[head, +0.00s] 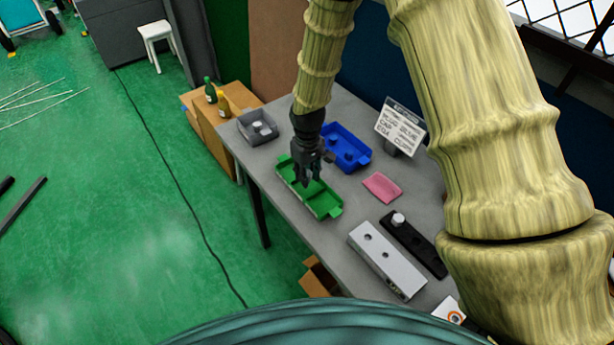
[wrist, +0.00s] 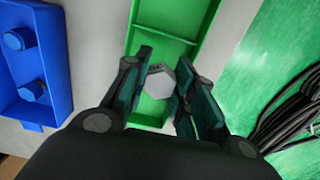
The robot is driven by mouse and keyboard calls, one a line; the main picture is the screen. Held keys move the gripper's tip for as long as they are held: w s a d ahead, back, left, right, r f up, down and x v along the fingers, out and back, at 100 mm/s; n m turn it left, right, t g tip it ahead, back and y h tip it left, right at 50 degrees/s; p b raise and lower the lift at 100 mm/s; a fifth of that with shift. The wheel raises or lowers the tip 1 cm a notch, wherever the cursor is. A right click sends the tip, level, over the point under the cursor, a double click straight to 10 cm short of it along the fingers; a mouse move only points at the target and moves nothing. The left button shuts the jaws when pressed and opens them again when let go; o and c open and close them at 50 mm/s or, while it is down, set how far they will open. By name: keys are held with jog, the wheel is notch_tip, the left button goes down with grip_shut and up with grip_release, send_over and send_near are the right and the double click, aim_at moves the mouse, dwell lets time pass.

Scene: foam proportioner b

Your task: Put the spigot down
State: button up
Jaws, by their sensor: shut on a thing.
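My gripper (head: 312,177) is over the green tray (head: 324,205) on the grey table. In the wrist view my gripper (wrist: 164,70) is shut on a pale grey piece with a hexagonal end, which looks like the spigot (wrist: 159,84). The piece sits between the two dark fingers, above the green tray (wrist: 172,44). The gap between it and the tray floor cannot be told. The green tray has a divider, and the part that shows is empty. In the head view the held piece is hidden by the fingers.
A blue tray (head: 355,157) with blue round parts stands behind the green tray. A grey bin (head: 262,138) is at the left. A pink pad (head: 382,187), a sign (head: 400,127), a white block with holes (head: 387,262) and a black block (head: 425,254) are to the right.

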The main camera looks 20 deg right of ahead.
aim_at(308, 173)
jog(key=shift+w+d, duration=0.1)
jog(key=shift+w, duration=0.1)
jog(key=shift+s+f+p, duration=0.1)
jog(key=shift+f+p, duration=0.5)
jog(key=shift+f, duration=0.1)
jog(key=shift+f+p, duration=0.35)
jog(key=shift+f, duration=0.7)
jog(key=shift+f, duration=0.15)
jog(key=o, duration=1)
jog(key=shift+o, duration=0.2)
jog(key=shift+r, duration=0.2)
jog(key=shift+r+b, duration=2.2)
jog(key=shift+r, duration=3.75)
